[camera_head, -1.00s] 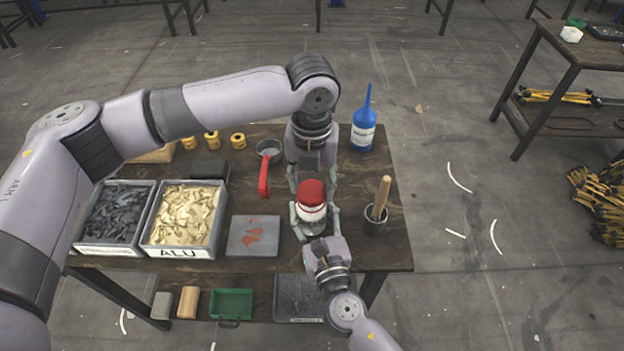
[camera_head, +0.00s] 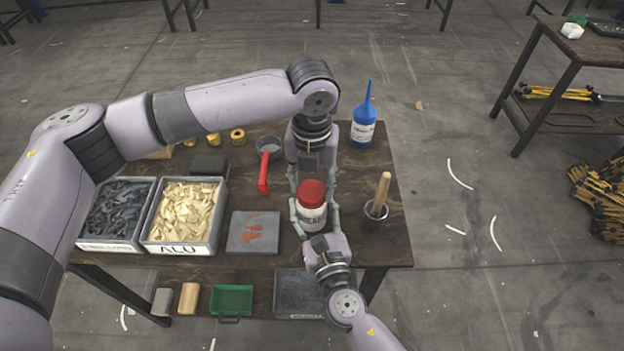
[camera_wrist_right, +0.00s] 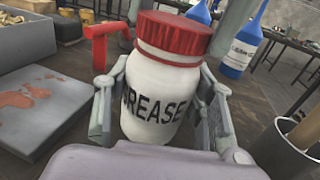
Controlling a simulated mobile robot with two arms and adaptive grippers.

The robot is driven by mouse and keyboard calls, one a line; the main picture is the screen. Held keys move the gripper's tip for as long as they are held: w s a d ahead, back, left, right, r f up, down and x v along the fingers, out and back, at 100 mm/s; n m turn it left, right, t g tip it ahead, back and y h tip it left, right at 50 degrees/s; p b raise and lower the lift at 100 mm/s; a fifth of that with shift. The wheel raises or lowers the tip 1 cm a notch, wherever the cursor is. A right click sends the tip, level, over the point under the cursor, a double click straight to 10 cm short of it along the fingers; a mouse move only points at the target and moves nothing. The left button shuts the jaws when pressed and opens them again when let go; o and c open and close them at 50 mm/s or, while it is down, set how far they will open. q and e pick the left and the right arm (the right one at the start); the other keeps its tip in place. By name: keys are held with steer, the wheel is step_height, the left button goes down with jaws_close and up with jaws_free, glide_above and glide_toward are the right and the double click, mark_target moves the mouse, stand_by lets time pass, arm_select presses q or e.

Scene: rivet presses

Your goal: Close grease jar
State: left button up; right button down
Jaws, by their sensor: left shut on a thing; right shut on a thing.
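The white grease jar (camera_head: 311,217) stands upright near the table's front edge; its GREASE label faces the right wrist camera (camera_wrist_right: 158,100). The red lid (camera_head: 312,191) sits on the jar's mouth, level, with a pale band and a thin red ring below it in the right wrist view (camera_wrist_right: 172,35). I cannot tell how tightly it is seated. My left gripper (camera_head: 314,186) reaches down from behind and is shut on the lid. My right gripper (camera_head: 314,221) comes from the front and is shut on the jar body, one finger on each side.
A cup with a wooden-handled tool (camera_head: 374,224) stands close right of the jar. A blue bottle (camera_head: 363,130) is behind.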

arm_select(q)
steer(key=m, duration=0.5)
steer(key=shift+d, duration=0.15)
steer(key=m, duration=0.4)
steer(key=shift+s, duration=0.1)
steer(key=o, duration=0.7)
steer(key=shift+c, duration=0.2)
steer(key=shift+r, duration=0.1)
steer(key=shift+r, duration=2.2)
steer(key=shift+c, duration=0.3)
